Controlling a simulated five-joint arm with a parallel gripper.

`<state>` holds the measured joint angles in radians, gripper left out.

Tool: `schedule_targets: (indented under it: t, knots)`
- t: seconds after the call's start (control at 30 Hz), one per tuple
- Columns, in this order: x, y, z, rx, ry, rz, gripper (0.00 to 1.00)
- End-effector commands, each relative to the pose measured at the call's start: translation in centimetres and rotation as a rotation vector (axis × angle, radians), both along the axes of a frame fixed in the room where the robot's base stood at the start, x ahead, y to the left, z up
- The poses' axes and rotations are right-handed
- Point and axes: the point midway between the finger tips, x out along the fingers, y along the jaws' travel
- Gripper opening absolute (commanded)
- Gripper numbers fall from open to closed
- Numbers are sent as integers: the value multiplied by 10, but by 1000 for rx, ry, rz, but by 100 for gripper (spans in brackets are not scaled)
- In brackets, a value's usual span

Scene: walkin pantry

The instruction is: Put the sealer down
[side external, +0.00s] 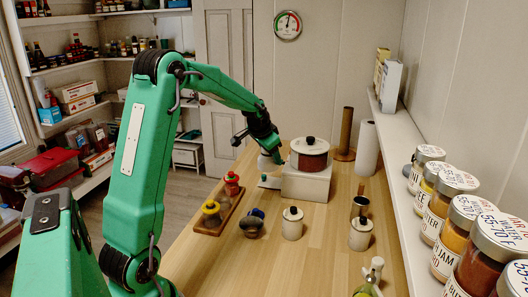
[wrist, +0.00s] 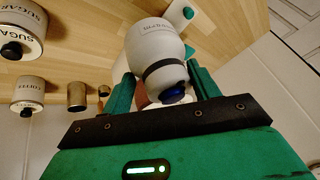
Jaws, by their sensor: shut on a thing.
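I cannot tell whether the sealer touches the counter.
A white block (side external: 306,184) bearing a red-filled jar (side external: 310,154) stands close to the right of my gripper. A paper roll (side external: 366,148) is farther right. Labelled jars (side external: 448,205) line the right shelf.

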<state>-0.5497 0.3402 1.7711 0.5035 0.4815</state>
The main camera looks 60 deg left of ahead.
Motion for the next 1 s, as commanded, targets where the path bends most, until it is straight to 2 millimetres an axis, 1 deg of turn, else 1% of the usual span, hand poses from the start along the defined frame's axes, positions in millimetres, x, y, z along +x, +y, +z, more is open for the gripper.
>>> schedule_targets:
  t: [0.03, 0.2, 0.3, 0.4, 0.53, 0.67, 0.77, 0.87, 1.0]
  knots:
    - [10, -17, -7, -3, 1, -34, 28]
    - [33, -60, -25, -10, 1, -110, 28]
    - [41, -78, -32, -12, -1, -142, 27]
    - [46, -90, -37, -14, 0, -163, 27]
    - [48, -96, -40, -15, -1, -173, 27]
    - [48, -97, -41, -15, -1, -174, 27]
    - [48, -97, -45, -15, 1, -174, 27]
    - [48, -96, -54, -15, 2, -174, 27]
    - [48, -96, -74, -16, 3, -174, 27]
